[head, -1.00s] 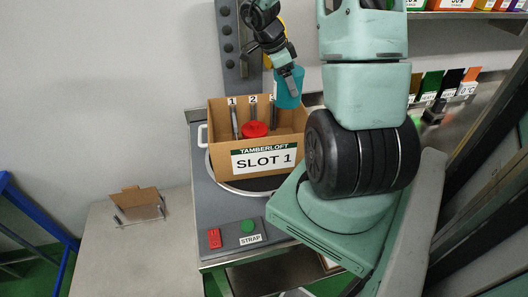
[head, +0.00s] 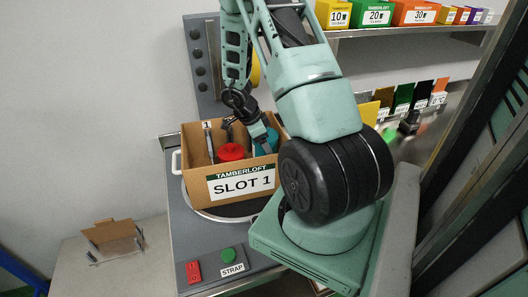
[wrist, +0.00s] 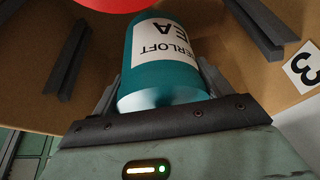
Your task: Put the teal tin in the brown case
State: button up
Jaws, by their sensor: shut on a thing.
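The brown case (head: 190,148) is an open box with a "SLOT 1" label on its front. The teal tin (head: 271,138) is low at the right end of the case, partly hidden by my gripper and the front wall. In the wrist view, the teal tin (wrist: 148,75) lies between the two fingers, its white label showing. My gripper (wrist: 160,90) is shut on it. A "3" tag (wrist: 303,68) is on the case wall to the right. I cannot tell whether the tin touches the case floor.
A red tin (head: 231,152) stands in the case, left of the teal tin. Dark dividers (wrist: 260,22) stick out from the case walls. A panel with a red button (head: 193,271) and green button (head: 228,255) is in front. Shelves with coloured boxes (head: 380,14) are at right.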

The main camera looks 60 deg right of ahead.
jog(key=shift+f, duration=2.15)
jog(key=shift+f, duration=0.2)
jog(key=o, duration=1.1)
jog(key=shift+r, duration=0.15)
jog(key=v, duration=1.2)
